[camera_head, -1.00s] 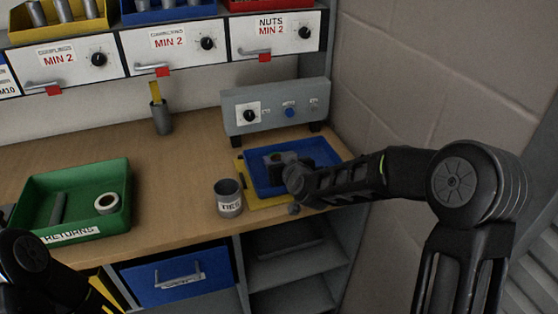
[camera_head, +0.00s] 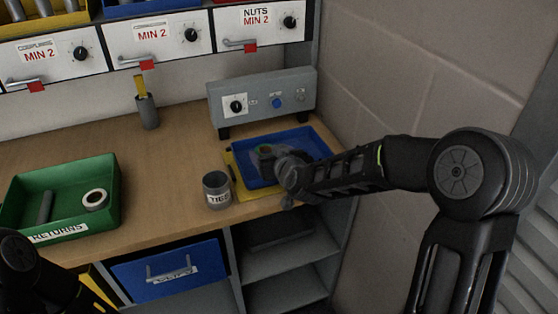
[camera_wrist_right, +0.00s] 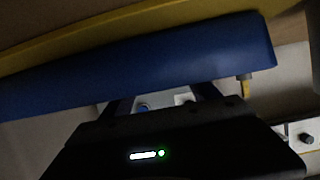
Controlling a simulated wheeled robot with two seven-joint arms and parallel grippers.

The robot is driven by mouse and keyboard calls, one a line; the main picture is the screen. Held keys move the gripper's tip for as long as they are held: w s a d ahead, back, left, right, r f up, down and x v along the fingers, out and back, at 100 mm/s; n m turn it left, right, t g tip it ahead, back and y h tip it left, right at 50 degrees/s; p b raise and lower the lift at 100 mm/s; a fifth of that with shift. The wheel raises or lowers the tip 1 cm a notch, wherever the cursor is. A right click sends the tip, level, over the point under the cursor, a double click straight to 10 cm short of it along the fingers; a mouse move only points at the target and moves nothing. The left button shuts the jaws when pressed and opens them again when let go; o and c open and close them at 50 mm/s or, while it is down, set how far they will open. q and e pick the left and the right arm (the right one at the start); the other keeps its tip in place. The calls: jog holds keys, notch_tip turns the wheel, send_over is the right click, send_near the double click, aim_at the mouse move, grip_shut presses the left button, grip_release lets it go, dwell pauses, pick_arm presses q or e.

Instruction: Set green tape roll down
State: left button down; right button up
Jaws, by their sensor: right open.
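My right gripper (camera_head: 272,157) is open, low over the tray beside or around the roll; the exact gap is too small to tell. In the right wrist view, the fingers of my right gripper (camera_wrist_right: 162,98) reach up to the blue tray (camera_wrist_right: 150,62), whose wall hides their tips. The roll is not visible there. My left arm shows at the lower left of the head view, with its gripper out of sight.
A grey TIES cup (camera_head: 217,190) stands just left of the blue tray. A green RETURNS tray (camera_head: 108,205) holds a white roll (camera_head: 95,199) and a grey rod. A grey control box (camera_head: 262,100) stands behind the tray. The middle of the bench is clear.

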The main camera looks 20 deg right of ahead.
jog(key=v, duration=0.9)
jog(key=shift+s, duration=0.3)
